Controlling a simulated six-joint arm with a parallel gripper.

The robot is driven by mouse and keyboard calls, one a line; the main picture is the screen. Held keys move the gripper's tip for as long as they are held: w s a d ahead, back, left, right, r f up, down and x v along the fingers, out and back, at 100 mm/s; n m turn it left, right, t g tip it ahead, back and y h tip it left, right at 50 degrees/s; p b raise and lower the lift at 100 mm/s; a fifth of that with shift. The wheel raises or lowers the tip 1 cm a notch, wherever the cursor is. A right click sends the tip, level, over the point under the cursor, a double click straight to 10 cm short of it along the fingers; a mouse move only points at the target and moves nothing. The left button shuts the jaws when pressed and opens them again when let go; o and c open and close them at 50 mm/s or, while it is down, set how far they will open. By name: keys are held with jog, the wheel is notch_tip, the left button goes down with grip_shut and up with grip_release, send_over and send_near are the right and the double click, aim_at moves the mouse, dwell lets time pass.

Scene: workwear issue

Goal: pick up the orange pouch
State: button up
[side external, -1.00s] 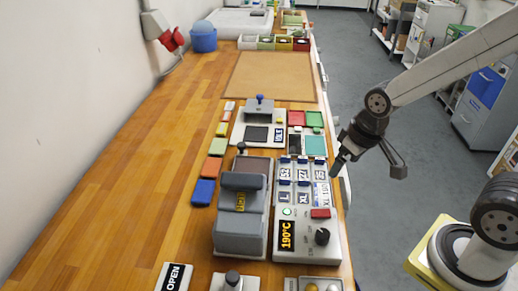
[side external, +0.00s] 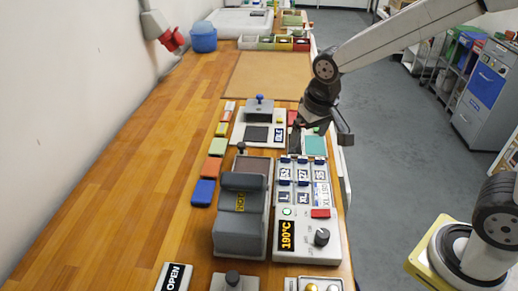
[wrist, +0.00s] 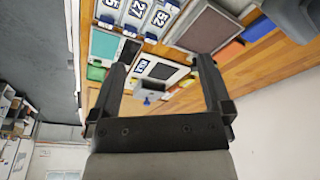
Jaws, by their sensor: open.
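The orange pouch (side external: 212,168) lies flat on the wooden bench in the side view, in a row of coloured pieces left of the grey press. In the wrist view the orange pouch (wrist: 229,52) shows near the right finger. My gripper (side external: 320,143) is above the bench's right side, over the coloured pads, apart from the pouch and to its right. The fingers (wrist: 160,68) are spread wide with nothing held between them.
The grey press (side external: 240,215) and a control panel with numbered tiles (side external: 307,235) stand near the front. A white unit with a blue knob (side external: 258,125) stands behind them. A brown mat (side external: 270,77) lies farther back.

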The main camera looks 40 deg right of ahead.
jog(key=w+a+m+h, duration=0.1)
jog(key=w+a+m, duration=0.2)
jog(key=w+a, duration=0.5)
jog(key=m+h, duration=0.2)
jog(key=m, duration=0.2)
send_over(209, 172)
jog(key=s+a, duration=0.2)
jog(key=shift+t, duration=0.4)
notch_tip(209, 172, down, 10)
jog(key=shift+s+a+f, duration=0.1)
jog(key=shift+f, duration=0.05)
jog(key=shift+x, duration=1.35)
jog(key=shift+x, duration=2.55)
jog(key=shift+s+a, duration=0.1)
